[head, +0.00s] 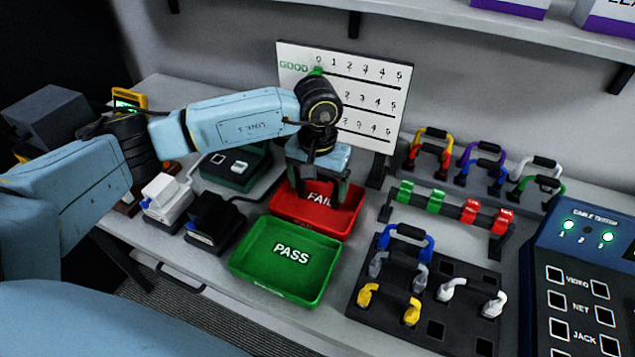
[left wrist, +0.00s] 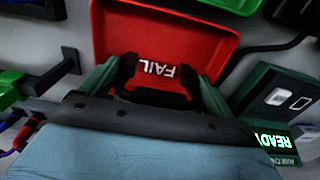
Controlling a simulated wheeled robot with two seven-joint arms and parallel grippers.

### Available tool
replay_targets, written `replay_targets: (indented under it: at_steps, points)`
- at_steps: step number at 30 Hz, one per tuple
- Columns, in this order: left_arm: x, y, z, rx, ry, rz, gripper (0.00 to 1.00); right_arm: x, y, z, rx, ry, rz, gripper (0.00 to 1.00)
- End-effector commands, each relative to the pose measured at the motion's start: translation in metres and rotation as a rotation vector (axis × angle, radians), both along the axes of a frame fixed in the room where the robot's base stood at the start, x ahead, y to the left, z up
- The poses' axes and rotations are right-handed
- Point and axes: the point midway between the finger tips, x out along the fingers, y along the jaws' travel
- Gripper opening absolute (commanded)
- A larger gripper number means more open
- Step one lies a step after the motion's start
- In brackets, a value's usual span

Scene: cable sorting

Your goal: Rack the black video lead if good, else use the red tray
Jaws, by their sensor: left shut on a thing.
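My left gripper (head: 318,185) is above the red tray marked FAIL (head: 340,222), pointing down. In the left wrist view the gripper (left wrist: 155,90) is shut on a dark, curved piece that looks like the black lead (left wrist: 127,72), and the FAIL lettering shows behind it. In the head view the lead is hidden by the gripper. The green tray marked PASS (head: 262,280) looks empty and stands in front of the red one. The blue cable tester (head: 575,250) at the right has green lamps lit. My right gripper is not in view.
A black rack (head: 395,318) holds blue, grey, yellow and white leads. Behind it, a bar with green and red clips (head: 450,207) and more coloured leads stand near the wall. A white tally board (head: 360,65) stands behind the trays. White and black devices (head: 210,222) sit left of them.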

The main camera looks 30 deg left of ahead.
Motion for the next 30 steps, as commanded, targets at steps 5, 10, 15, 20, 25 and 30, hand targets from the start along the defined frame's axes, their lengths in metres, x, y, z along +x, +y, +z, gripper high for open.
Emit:
replay_targets:
  at_steps: [5, 10, 15, 20, 25, 30]
  points:
    - [0.0, 0.0, 0.001, 0.0, -0.001, 0.0, 0.65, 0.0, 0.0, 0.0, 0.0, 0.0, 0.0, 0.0]
    - [0.0, 0.0, -0.001, 0.0, -0.001, 0.0, 0.65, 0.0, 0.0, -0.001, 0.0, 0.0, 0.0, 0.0]
    - [0.0, 0.0, -0.004, 0.0, 0.0, 0.0, 0.65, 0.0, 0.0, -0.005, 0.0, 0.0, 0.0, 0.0]
    - [0.0, 0.0, -0.006, 0.0, 0.0, 0.0, 0.65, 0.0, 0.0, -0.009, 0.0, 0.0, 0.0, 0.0]
    - [0.0, 0.0, -0.006, 0.0, 0.0, 0.0, 0.65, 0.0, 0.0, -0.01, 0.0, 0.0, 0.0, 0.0]
    - [0.0, 0.0, -0.006, 0.0, 0.0, 0.0, 0.65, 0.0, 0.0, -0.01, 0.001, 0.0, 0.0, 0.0]
